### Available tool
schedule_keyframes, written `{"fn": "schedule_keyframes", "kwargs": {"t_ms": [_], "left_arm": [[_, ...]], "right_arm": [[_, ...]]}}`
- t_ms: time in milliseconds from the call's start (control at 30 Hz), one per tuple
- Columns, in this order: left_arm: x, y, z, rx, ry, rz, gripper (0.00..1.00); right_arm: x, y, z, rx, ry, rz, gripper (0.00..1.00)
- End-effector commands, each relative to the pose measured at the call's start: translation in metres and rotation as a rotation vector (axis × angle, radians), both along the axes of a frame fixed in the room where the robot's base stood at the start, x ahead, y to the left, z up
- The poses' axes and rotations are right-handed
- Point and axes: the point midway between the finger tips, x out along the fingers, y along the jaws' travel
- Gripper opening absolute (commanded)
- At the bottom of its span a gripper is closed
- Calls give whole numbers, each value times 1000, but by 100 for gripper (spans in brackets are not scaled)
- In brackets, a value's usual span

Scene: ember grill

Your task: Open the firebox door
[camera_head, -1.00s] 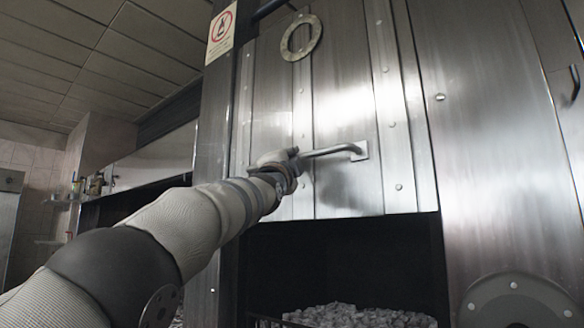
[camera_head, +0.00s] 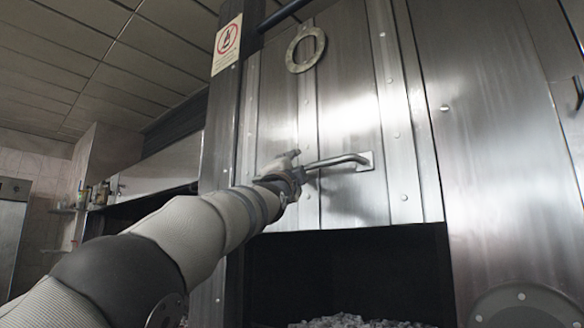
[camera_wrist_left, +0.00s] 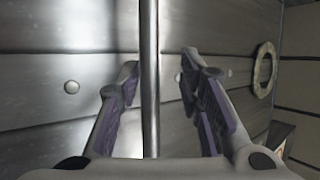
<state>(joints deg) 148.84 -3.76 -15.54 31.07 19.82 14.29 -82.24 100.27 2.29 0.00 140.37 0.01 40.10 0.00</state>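The firebox door (camera_head: 345,105) is a riveted steel panel with a horizontal bar handle (camera_head: 338,161) near its lower edge. My left gripper (camera_head: 291,166) is at the left end of this handle. In the left wrist view the handle (camera_wrist_left: 149,85) runs upright between the two fingers of my left gripper (camera_wrist_left: 160,68). The fingers stand apart, with a visible gap on each side of the bar. The far end of the handle on the gripper side is partly hidden by my gripper in the head view. My right gripper is not in view.
A dark opening (camera_head: 345,270) with pale grey lumps (camera_head: 352,321) lies below the door. A round metal ring (camera_head: 305,49) is on the door's upper part. A warning sign (camera_head: 227,44) hangs at upper left. Steel panels (camera_head: 490,150) stand to the right.

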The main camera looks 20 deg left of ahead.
Motion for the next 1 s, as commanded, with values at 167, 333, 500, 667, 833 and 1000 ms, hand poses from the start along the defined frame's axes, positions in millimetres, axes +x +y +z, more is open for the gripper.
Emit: {"fn": "schedule_keyframes", "kwargs": {"t_ms": [167,333,500,667,833,1000], "left_arm": [[-11,0,-5,-3,0,4,33],[-33,-4,-17,1,0,0,33],[-53,-8,-29,4,-3,-2,33],[-63,-8,-36,2,-3,-1,33],[-65,-8,-36,1,-4,-1,33],[-65,-7,-36,1,-3,-1,33]], "right_arm": [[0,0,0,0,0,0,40],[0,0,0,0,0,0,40],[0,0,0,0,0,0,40],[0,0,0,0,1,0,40],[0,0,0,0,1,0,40],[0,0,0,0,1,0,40]]}}
